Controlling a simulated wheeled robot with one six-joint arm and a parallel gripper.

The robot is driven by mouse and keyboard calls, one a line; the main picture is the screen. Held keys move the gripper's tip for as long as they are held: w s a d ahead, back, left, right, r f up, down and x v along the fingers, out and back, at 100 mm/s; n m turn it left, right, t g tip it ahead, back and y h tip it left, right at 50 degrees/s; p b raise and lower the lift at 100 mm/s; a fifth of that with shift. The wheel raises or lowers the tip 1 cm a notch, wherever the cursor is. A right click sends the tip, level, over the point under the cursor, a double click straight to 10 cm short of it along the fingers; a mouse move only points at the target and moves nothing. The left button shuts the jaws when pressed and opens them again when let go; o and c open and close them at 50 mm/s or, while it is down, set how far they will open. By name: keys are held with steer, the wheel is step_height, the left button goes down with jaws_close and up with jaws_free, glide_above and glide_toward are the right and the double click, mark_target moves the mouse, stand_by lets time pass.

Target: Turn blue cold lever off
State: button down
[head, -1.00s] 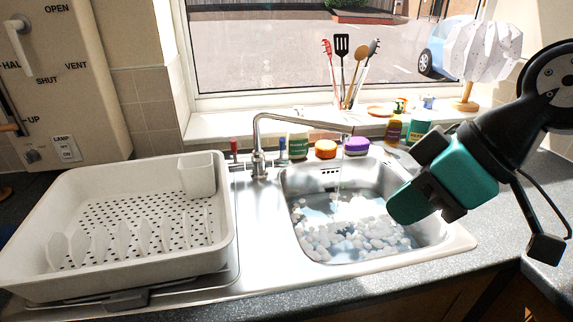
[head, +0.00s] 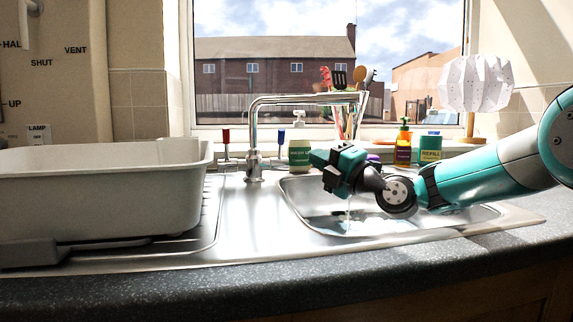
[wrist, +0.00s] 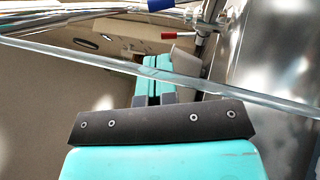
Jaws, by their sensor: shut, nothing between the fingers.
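The blue cold lever (head: 281,136) stands upright just right of the tap (head: 254,165). The red lever (head: 226,137) stands on the tap's left. My gripper (head: 317,158) is shut and empty, over the back left of the sink, right of the blue lever and apart from it in the picture. In the wrist view, my gripper (wrist: 157,68) points toward the red lever (wrist: 175,36), and the blue lever's end (wrist: 160,4) shows at the top edge. A thin water stream (head: 348,214) falls into the sink (head: 310,205).
The spout (head: 310,98) arches above my gripper.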

steer(key=p+x, duration=1)
steer(key=p, duration=0.6)
steer(key=shift+w+d, duration=0.1)
